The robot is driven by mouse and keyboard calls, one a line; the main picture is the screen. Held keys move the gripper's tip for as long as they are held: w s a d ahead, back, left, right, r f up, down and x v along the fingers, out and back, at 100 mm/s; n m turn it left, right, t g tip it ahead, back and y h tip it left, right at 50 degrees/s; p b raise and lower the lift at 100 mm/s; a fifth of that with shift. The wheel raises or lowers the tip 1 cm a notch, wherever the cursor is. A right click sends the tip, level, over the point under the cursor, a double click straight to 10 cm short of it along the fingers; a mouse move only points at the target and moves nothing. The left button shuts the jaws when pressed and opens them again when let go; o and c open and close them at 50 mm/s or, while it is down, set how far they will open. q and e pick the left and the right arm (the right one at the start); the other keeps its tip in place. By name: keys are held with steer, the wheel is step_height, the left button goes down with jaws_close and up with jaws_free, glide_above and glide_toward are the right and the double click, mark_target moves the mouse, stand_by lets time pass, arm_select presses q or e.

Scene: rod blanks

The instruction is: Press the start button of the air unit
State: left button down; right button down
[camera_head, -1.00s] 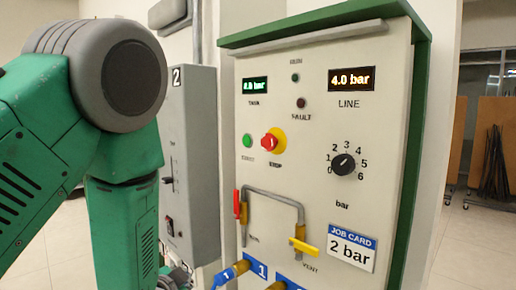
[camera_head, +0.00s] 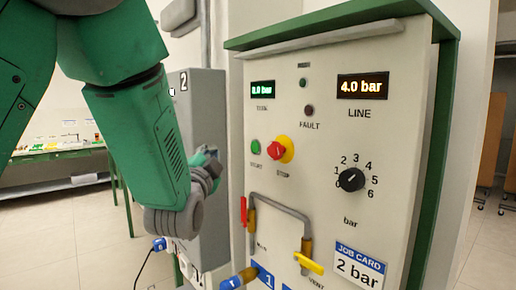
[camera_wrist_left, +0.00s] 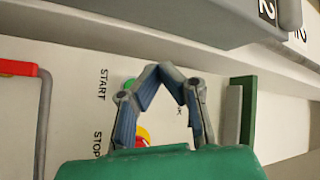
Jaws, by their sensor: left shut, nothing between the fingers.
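The air unit (camera_head: 320,125) is a pale panel with a green frame. Its green start button (camera_head: 255,147) is at the panel's left, beside the red stop knob (camera_head: 276,150) on a yellow base. My left gripper (camera_head: 213,160) is left of the start button, apart from it in the head view, in front of the grey box. In the left wrist view its fingers (camera_wrist_left: 164,70) meet at the tips, empty. My right gripper is out of view.
A grey box (camera_head: 200,100) marked 2 stands left of the panel. Below the buttons are a bent pipe (camera_head: 280,202), a red lever (camera_head: 243,211) and a yellow valve handle (camera_head: 308,263). The dial (camera_head: 351,180) is at right. The line display (camera_head: 362,87) reads 4.0 bar.

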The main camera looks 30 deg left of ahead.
arm_select(q)
steer(key=p, duration=0.1)
glide_toward(250, 143)
steer(key=shift+a+x, duration=0.2)
steer(key=shift+x, duration=1.05)
steer(key=shift+a+x, duration=0.2)
steer(key=shift+x, duration=1.1)
steer(key=shift+s+r, duration=0.1)
steer(key=shift+s, duration=0.1)
steer(key=shift+w, duration=0.1)
steer(key=shift+w+d, duration=0.15)
steer(key=shift+w, duration=0.05)
steer(key=shift+w+d+r, duration=0.1)
steer(key=shift+w, duration=0.25)
steer(key=shift+s, duration=0.15)
steer(key=shift+s+a, duration=0.25)
steer(key=shift+s, duration=0.35)
